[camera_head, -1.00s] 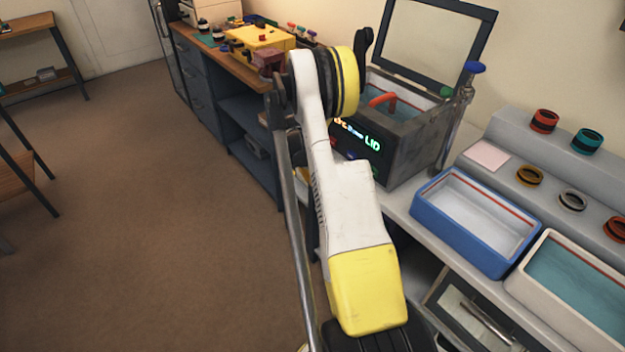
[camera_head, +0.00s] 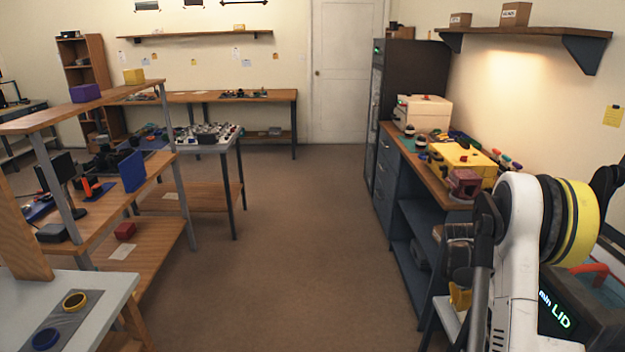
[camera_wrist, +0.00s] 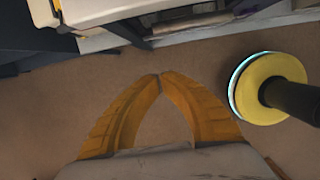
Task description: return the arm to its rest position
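My arm (camera_head: 515,260) is folded at the right edge of the head view, with its white link and yellow-and-black joint in front of the bench. In the wrist view my gripper (camera_wrist: 160,77) has its two yellow fingers meeting at the tips. Nothing shows between them, and bare brown floor lies beyond.
A dark blue bench (camera_head: 408,210) with a yellow case (camera_head: 462,160) stands along the right. A dark tank with a lit LID label (camera_head: 555,310) is partly behind my arm. Shelving (camera_head: 150,190) stands left. The middle floor (camera_head: 290,240) is clear.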

